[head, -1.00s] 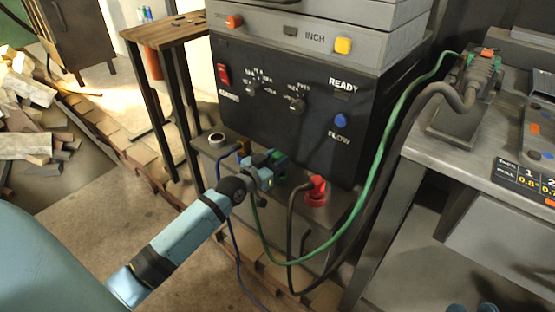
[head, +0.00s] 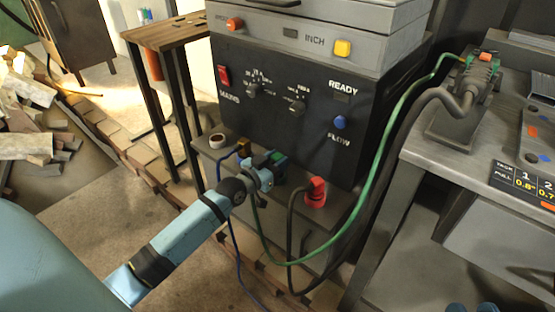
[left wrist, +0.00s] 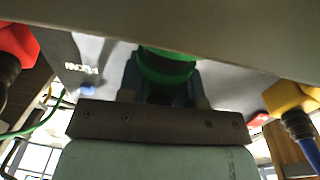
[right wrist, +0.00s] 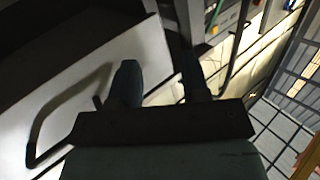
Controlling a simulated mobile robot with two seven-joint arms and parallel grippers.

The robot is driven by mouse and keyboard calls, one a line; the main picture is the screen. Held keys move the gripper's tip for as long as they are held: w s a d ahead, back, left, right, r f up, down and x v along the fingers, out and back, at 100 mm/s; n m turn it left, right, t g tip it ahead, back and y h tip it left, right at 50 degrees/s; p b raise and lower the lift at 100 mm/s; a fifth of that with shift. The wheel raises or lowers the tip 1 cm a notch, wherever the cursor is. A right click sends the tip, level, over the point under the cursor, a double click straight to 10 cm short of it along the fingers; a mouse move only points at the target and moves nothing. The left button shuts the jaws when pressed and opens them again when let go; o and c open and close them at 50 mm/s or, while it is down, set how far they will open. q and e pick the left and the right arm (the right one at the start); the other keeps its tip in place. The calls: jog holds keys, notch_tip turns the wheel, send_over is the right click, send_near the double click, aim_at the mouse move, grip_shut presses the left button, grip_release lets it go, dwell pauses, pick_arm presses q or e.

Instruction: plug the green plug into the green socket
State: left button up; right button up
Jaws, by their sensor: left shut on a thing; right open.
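My left gripper (head: 266,171) is shut on the green plug at the front of the machine's lower ledge. Its fingers hide most of the plug in the head view. In the left wrist view the green plug (left wrist: 165,68) shows between the two fingers. The green socket (head: 278,156) is right at the fingertips, partly covered by them. I cannot tell whether the plug is seated in it. The green cable (head: 375,180) hangs from the gripper in a loop and rises to the right bench. My right gripper (right wrist: 160,85) is open and empty in the right wrist view.
A red plug (head: 316,190) with a black cable is on the right. The machine's dark panel (head: 300,120) rises behind. A grey workbench (head: 425,150) stands at the right.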

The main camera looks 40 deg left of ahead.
pick_arm(q)
jog(key=shift+p, duration=0.4)
dwell(0.3)
jog(key=shift+f+b, duration=0.35)
jog(key=shift+f, duration=0.25)
jog(key=o, duration=0.7)
jog(key=shift+c, duration=0.2)
jog(key=shift+s+a+p, duration=0.15)
jog(key=shift+s+p, duration=0.3)
jog(key=shift+s, duration=0.35)
jog(key=shift+s+a+p, duration=0.1)
jog(key=shift+s+p, duration=0.3)
jog(key=shift+s, duration=0.4)
jog(key=s+a+p, duration=0.1)
jog(key=s+p, duration=0.2)
jog(key=s, duration=0.4)
jog(key=shift+s+a, duration=0.15)
jog(key=shift+s, duration=0.15)
